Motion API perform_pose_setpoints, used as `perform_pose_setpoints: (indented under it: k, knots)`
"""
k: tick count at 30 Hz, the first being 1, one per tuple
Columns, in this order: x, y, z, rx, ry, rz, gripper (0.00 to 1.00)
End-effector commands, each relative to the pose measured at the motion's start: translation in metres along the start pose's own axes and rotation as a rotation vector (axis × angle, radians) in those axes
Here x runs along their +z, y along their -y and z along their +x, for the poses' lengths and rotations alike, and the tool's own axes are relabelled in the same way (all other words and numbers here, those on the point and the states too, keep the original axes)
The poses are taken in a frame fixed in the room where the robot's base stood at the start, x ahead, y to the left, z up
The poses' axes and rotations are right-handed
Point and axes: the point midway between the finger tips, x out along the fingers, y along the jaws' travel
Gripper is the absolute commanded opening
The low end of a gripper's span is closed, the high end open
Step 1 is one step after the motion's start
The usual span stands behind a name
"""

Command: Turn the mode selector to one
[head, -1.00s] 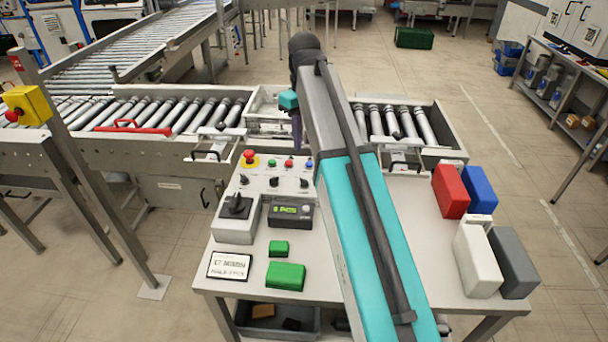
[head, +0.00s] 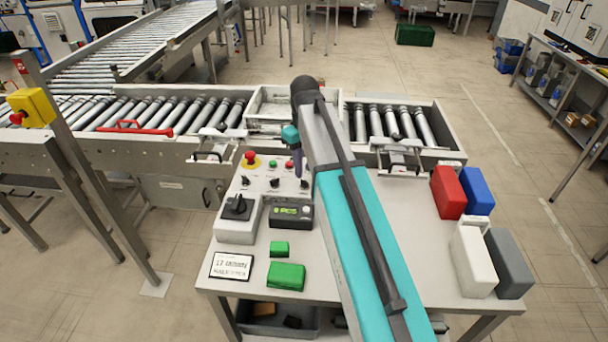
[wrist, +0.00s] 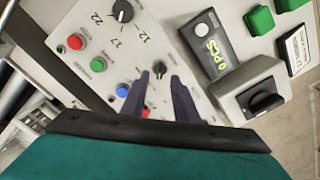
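The control panel carries a row of black knobs. A small black selector knob (wrist: 158,70) is just beyond and between my fingertips in the wrist view; it shows as the middle knob (head: 275,183) in the head view. I cannot read its marks. My gripper (wrist: 160,75) is open, with two purple fingers apart and nothing held. In the head view, my gripper (head: 297,172) is over the right part of the panel, near the right knob (head: 304,184). That knob also shows at the top of the wrist view (wrist: 122,10), with numbers around it.
Coloured buttons and a red emergency stop (head: 250,157) line the panel's far side. The counter display (head: 291,215) and a grey box with a large rotary switch (head: 236,207) stand nearer. Green blocks (head: 286,276) lie in front. Red, blue, white and grey blocks stand at right.

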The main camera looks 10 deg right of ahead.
Motion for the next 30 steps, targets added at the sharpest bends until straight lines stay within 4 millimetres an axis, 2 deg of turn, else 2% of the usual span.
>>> perform_pose_setpoints:
  k: [12,26,30]
  knots:
    - [0.001,0.0,0.036,0.0,0.001,0.001,0.27]
    - [0.001,-0.001,0.044,0.0,-0.001,0.002,0.27]
    - [0.001,-0.001,0.044,0.0,-0.001,0.002,0.07]
